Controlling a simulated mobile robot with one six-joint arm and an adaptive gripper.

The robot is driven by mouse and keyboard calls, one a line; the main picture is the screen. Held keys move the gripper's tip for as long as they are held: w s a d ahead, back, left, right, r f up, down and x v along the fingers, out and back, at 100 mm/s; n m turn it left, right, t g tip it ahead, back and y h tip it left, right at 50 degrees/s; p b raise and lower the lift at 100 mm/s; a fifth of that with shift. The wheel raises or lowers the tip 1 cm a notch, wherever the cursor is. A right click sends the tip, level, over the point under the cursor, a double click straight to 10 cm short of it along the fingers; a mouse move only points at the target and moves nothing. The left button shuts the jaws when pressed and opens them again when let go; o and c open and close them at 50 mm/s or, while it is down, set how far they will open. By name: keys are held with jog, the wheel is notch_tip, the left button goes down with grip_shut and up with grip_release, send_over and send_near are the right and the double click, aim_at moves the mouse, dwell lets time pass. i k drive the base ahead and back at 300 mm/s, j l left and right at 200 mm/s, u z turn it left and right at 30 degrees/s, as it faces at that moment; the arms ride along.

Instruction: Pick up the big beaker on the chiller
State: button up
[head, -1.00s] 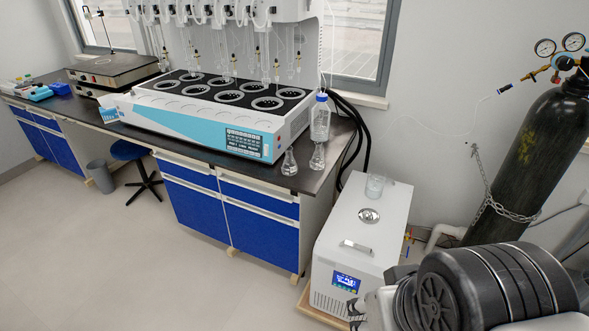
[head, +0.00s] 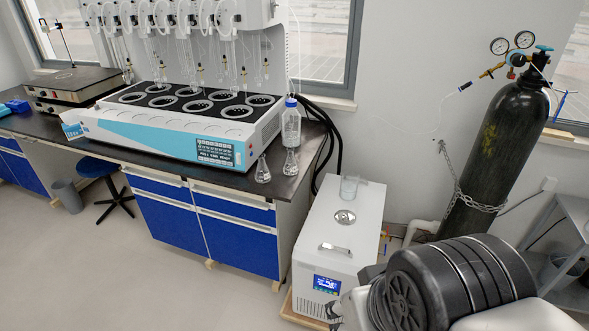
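The chiller (head: 318,248) is a white box on the floor, right of the bench, with a lit blue display on its front. The big beaker (head: 349,187) is clear glass and stands upright on the rear of the chiller's top, behind a round metal cap (head: 344,218). My arm fills the lower right of the head view, in front of and right of the chiller. What seems to be a small part of my gripper (head: 335,310) shows at the chiller's lower front corner. Its fingers are mostly hidden, so its opening cannot be told. It is well apart from the beaker.
A metal handle (head: 334,249) lies on the chiller's top. Flasks (head: 263,170) and a blue-capped bottle (head: 291,122) stand on the bench end beside a multi distiller (head: 190,125). A chained black gas cylinder (head: 494,150) stands at right. The floor at left is open.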

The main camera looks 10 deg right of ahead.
aim_at(348, 182)
jog(key=i+l, duration=0.1)
jog(key=l, duration=0.2)
jog(key=i+l, duration=0.1)
jog(key=l, duration=0.2)
jog(key=i+l, duration=0.1)
jog(key=l, duration=0.2)
jog(key=i+l, duration=0.25)
jog(key=i+l+u, duration=0.1)
jog(key=i+l, duration=0.15)
jog(key=l, duration=0.2)
jog(key=i+l+u, duration=0.1)
jog(key=i+l, duration=0.35)
jog(key=l, duration=0.25)
jog(key=i+l+u, duration=0.1)
jog(key=i+l, duration=0.15)
jog(key=l, duration=0.15)
jog(key=i+l, duration=0.2)
jog(key=l, duration=0.2)
jog(key=i+l+u, duration=0.1)
jog(key=i+l, duration=0.3)
